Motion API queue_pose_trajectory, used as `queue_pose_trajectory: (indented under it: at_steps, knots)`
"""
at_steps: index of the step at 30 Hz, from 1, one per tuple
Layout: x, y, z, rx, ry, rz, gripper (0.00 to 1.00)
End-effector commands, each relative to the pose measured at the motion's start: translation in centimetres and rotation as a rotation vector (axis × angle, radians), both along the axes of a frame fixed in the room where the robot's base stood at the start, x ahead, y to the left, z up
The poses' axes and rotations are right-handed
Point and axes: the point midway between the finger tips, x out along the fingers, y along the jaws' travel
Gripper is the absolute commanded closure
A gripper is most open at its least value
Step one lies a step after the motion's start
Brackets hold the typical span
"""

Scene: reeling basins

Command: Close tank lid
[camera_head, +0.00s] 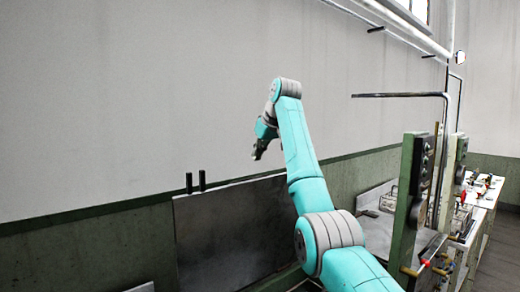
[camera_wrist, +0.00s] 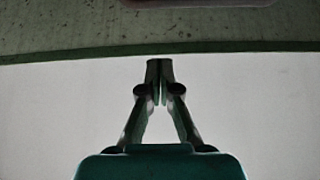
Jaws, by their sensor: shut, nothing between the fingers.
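The tank lid (camera_head: 232,232) is a dark grey flat panel standing raised, close to upright, in front of the wall. Two short dark posts (camera_head: 195,182) stick up at its top edge. My gripper (camera_head: 257,155) hangs above and to the right of the lid's top edge, apart from it in the picture. In the wrist view the fingers of my gripper (camera_wrist: 160,66) meet at the tips with nothing between them. The lid cannot be made out for certain in the wrist view. The tank opening is mostly hidden below the frame and behind my arm.
A green post (camera_head: 408,200) with dark fittings stands right of my arm. A dark horizontal pipe (camera_head: 400,95) runs above it. A white bench (camera_head: 478,205) with small items lies further right. Open air lies left of my gripper, before the pale wall (camera_head: 130,100).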

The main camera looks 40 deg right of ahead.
Motion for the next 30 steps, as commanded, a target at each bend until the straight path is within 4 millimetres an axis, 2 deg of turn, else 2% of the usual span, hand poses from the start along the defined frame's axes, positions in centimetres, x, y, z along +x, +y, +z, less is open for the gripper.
queue_pose_trajectory:
  at_steps: [4,11,24,30]
  knots:
    - [1.4,0.1,-2.2,0.000,0.002,0.001,1.00]
    - [3.1,0.2,-4.7,-0.001,0.001,0.001,1.00]
    - [-0.2,0.0,-5.3,-0.001,-0.002,-0.001,1.00]
    - [-0.9,0.0,-5.5,-0.001,0.000,-0.001,1.00]
